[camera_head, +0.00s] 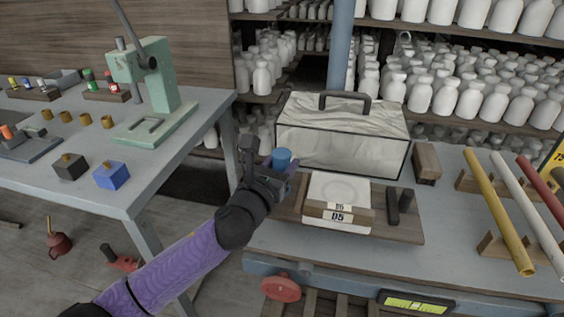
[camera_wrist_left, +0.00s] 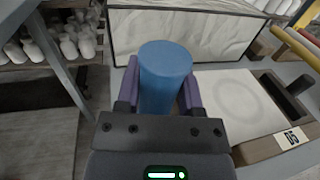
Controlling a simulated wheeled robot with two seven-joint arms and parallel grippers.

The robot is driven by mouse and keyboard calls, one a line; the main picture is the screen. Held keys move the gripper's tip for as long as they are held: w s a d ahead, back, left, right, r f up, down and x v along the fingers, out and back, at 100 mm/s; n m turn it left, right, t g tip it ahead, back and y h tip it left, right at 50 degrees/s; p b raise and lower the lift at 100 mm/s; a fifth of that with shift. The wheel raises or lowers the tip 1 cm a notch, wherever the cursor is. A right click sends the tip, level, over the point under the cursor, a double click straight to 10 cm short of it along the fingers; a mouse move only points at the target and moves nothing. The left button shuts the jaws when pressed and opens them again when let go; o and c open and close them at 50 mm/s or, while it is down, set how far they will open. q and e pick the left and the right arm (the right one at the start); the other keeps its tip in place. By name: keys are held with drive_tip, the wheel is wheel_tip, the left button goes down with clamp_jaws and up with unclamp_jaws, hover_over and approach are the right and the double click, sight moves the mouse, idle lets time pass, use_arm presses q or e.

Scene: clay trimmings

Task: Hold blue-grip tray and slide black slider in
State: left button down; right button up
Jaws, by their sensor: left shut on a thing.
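My left gripper (camera_head: 270,170) is shut on the upright blue grip (camera_head: 282,158) at the left end of a flat brown wooden tray (camera_head: 408,232). In the left wrist view the blue grip (camera_wrist_left: 165,75) stands between the purple fingers (camera_wrist_left: 160,98). In the wrist view a dark cylinder (camera_wrist_left: 300,86) shows there. My right gripper is not in view.
A large pale case with a dark handle (camera_head: 342,135) stands just behind the tray. A wooden block (camera_head: 426,163) is right of it. Coloured rods (camera_head: 498,212) lie on racks at the right. A green press (camera_head: 150,85) stands on the left table.

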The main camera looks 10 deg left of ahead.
use_arm(q)
wheel_tip(320, 180, down, 2)
drive_tip(key=shift+f+b, duration=0.1)
drive_tip(key=shift+b, duration=0.75)
drive_tip(key=shift+f+b, duration=0.35)
drive_tip(key=shift+f, duration=0.05)
drive_tip(key=shift+r, duration=0.1)
drive_tip(key=shift+p, duration=0.3)
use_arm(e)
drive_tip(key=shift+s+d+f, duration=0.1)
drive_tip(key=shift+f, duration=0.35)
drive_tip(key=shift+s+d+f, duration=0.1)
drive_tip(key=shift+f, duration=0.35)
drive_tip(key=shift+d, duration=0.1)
use_arm(q)
drive_tip(key=shift+f, duration=0.2)
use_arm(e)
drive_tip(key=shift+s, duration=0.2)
